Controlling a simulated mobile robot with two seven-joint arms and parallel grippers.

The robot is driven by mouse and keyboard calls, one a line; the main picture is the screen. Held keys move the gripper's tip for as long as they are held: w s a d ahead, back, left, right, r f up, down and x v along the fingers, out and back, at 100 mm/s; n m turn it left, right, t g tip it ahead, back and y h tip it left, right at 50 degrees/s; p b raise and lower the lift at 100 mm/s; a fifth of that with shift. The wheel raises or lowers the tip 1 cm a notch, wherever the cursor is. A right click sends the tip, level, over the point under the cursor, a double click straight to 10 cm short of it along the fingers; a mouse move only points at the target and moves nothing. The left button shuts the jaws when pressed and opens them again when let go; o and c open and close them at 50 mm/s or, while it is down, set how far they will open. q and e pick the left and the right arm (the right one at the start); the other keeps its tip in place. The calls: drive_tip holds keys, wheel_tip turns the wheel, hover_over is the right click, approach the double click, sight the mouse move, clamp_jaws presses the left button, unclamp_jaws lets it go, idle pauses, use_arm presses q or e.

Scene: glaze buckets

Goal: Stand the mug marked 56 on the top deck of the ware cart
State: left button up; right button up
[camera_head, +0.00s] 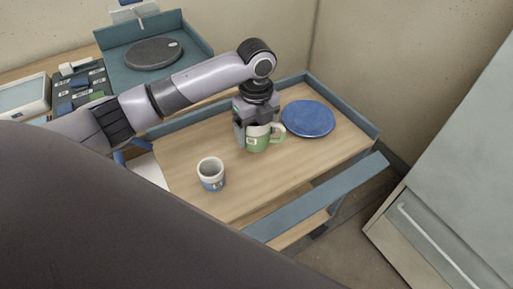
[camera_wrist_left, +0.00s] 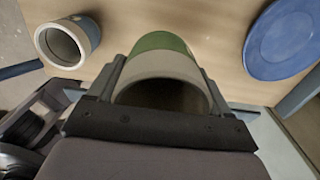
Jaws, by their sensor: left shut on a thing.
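My left gripper (camera_head: 256,124) is shut on a green mug (camera_head: 259,143) with a cream rim, at the wooden top deck (camera_head: 275,174) of the ware cart. The mug looks upright, with its handle to the right; its pale label is too small to read. I cannot tell whether its base touches the deck. In the left wrist view the green mug (camera_wrist_left: 160,58) sits between the two fingers. A white and blue mug (camera_head: 211,174) stands on the deck nearer me, its mark unreadable; it also shows in the left wrist view (camera_wrist_left: 68,42). My right gripper is not in view.
A blue plate (camera_head: 308,118) lies on the deck just right of the held mug. Blue-grey rails (camera_head: 318,196) edge the cart. A counter at the left holds a dark round disc (camera_head: 154,53) and small dark blocks. A pale cabinet (camera_head: 450,170) stands right.

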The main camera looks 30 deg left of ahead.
use_arm(q)
drive_tip(key=shift+f, duration=3.5)
drive_tip(key=shift+f, duration=0.1)
drive_tip(key=o, duration=1.2)
wheel_tip(320, 180, up, 12)
drive_tip(key=shift+r, duration=0.1)
